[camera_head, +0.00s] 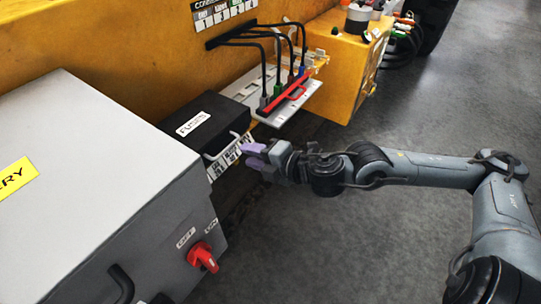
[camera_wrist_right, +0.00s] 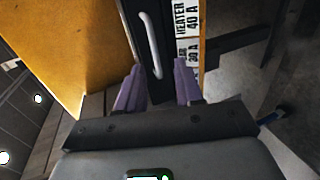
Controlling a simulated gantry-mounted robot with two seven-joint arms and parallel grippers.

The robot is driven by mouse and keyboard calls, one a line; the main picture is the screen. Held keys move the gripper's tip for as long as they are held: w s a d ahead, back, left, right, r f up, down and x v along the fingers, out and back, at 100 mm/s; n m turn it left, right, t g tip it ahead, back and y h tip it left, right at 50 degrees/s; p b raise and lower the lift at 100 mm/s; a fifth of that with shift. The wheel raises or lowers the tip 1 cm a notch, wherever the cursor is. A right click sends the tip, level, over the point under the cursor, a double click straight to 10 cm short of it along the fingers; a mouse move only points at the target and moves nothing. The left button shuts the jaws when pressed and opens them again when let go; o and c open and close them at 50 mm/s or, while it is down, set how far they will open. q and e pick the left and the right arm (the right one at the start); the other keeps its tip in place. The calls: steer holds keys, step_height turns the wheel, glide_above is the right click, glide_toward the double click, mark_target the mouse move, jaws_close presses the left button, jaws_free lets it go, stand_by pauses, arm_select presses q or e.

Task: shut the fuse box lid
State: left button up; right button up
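The black fuse box lid (camera_head: 205,122) with its white FUSES label lies low over the box beside the grey cabinet. I cannot tell whether it is fully shut. A pale bar handle (camera_head: 240,140) is on its front edge; it also shows in the right wrist view (camera_wrist_right: 150,45). My right gripper (camera_head: 252,153), with purple fingers, is at the front of the fuse box, close to the handle. In the right wrist view its fingers (camera_wrist_right: 158,88) are apart with nothing clearly held between them; contact with the lid cannot be told. My left gripper is out of view.
A fuse rating strip (camera_head: 229,157) runs along the box front. The grey battery cabinet (camera_head: 90,160) with a red switch (camera_head: 202,257) stands at left. A tray (camera_head: 285,108) with cables and a red bar lies behind right. The floor at right is clear.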

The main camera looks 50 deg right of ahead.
steer(key=shift+p+v, duration=1.75)
steer(key=shift+v, duration=0.65)
steer(key=shift+d, duration=0.1)
